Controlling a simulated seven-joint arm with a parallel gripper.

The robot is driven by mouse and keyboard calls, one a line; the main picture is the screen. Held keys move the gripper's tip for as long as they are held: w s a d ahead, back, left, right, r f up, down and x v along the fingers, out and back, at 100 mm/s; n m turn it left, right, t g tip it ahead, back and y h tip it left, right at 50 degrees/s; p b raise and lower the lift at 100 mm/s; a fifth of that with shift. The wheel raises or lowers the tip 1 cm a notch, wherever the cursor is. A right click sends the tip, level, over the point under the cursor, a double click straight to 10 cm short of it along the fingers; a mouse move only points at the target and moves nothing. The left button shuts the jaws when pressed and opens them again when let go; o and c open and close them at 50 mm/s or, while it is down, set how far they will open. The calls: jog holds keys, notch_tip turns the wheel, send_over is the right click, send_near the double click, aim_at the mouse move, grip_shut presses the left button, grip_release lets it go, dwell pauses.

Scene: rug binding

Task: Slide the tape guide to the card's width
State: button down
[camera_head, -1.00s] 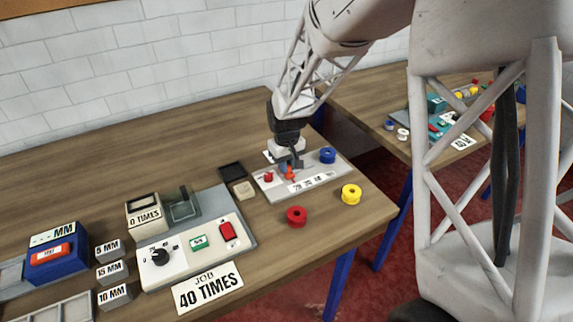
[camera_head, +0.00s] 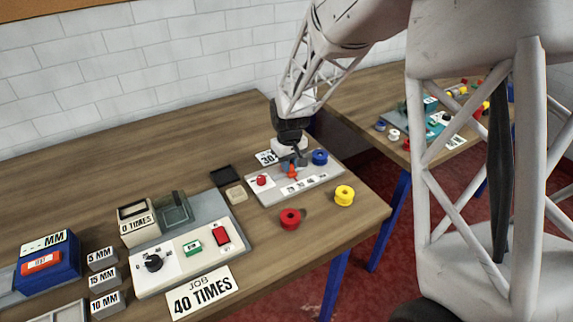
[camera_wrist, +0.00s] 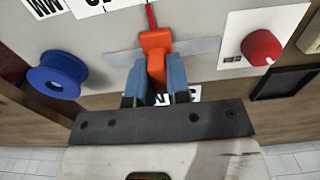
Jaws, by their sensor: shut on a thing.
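The orange tape guide (camera_head: 291,172) stands in a slot of the grey plate (camera_head: 255,196), between a red knob (camera_head: 261,181) and a blue spool (camera_head: 319,157). In the wrist view the guide (camera_wrist: 155,45) sits between the blue fingers of my gripper (camera_wrist: 155,85), which is shut on it. A red pointer (camera_wrist: 151,16) extends from the guide toward the printed scale. The scale's figures are too small or cut off to read against it. The card marked 30 (camera_head: 266,157) lies behind the plate, partly hidden.
A red spool (camera_head: 290,218) and a yellow spool (camera_head: 344,195) stand in front of the plate, near the table edge. A black tray (camera_head: 221,175) and a beige block (camera_head: 236,194) are to its left. A control panel (camera_head: 180,278) and JOB sign (camera_head: 203,292) lie further left.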

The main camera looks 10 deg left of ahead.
jog(key=c, duration=1.1)
grip_release()
jog(key=shift+r, duration=0.1)
jog(key=shift+r, duration=3.85)
